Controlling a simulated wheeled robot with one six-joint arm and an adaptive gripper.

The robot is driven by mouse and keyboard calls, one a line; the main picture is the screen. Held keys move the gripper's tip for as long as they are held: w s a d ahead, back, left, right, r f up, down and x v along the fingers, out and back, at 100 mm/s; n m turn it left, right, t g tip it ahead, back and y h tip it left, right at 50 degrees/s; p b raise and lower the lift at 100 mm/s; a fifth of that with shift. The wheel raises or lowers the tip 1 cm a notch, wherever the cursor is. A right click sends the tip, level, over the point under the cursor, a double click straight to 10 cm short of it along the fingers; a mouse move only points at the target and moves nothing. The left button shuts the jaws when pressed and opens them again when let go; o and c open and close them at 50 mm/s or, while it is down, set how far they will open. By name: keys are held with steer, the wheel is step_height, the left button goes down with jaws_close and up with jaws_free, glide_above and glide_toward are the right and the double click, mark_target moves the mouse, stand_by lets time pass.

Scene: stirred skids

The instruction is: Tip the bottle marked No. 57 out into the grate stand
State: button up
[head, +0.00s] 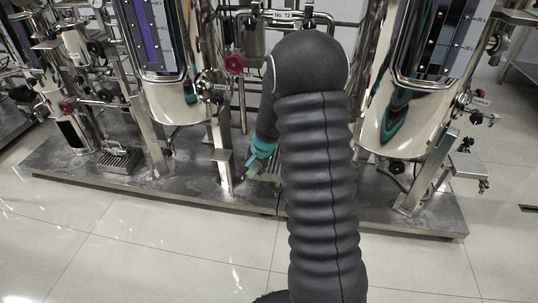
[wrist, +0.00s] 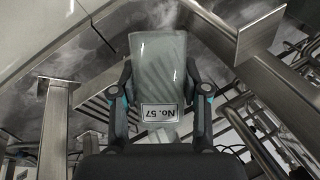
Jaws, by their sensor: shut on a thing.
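My gripper (wrist: 160,75) is shut on a pale grey-green bottle (wrist: 158,50), with one finger on each side of it. Its label (wrist: 160,112) reads No. 57 and appears upside down in the wrist view. The bottle's tilt and contents cannot be told. A slatted metal grate (wrist: 98,104) shows beyond the bottle on the left; the bottle hides part of that area. In the head view my teal-jointed gripper (head: 248,165) is low over the skid, beside a steel post, and the bottle is hard to make out. A grate stand (head: 118,160) sits at the skid's left.
Steel posts (head: 221,150) and (wrist: 54,125) stand close to my gripper. A steel bracket (wrist: 262,30) is at upper right in the wrist view. Large polished vessels (head: 405,110), valves and pipes crowd the skid. The tiled floor (head: 150,245) in front is clear.

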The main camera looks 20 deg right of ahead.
mark_target(250, 165)
steer(key=shift+s+a+r+h+p, duration=0.2)
steer(key=shift+a+r+p, duration=0.15)
steer(key=shift+r+p, duration=0.2)
steer(key=shift+s+a+r+h+p, duration=0.2)
steer(key=shift+a+r+p, duration=0.1)
steer(key=shift+r+p, duration=0.25)
steer(key=p, duration=0.3)
steer(key=a+h+p, duration=0.1)
steer(key=p, duration=0.2)
steer(key=shift+s+r+n+t, duration=0.25)
steer(key=shift+n+t, duration=0.05)
steer(key=shift+t, duration=0.1)
steer(key=shift+a+f, duration=0.15)
steer(key=shift+s+a+r+n+t+h+p, duration=0.15)
steer(key=shift+a+t+h+p, duration=0.2)
steer(key=shift+h, duration=0.2)
steer(key=shift+s+a+r+n+t+h+p, duration=0.15)
steer(key=shift+a+t+h+p, duration=0.15)
steer(key=shift+h, duration=0.25)
steer(key=a+t+h+b, duration=0.1)
steer(key=h, duration=0.1)
steer(key=s+a+r+n+t+h+b, duration=0.1)
steer(key=a+t+h+b, duration=0.1)
steer(key=s+a+r+t+h+b, duration=0.1)
steer(key=h+b, duration=0.1)
steer(key=shift+s+a+n+t+h, duration=0.15)
steer(key=shift+a+n+t+h, duration=0.15)
steer(key=shift+n, duration=0.1)
steer(key=shift+f, duration=0.1)
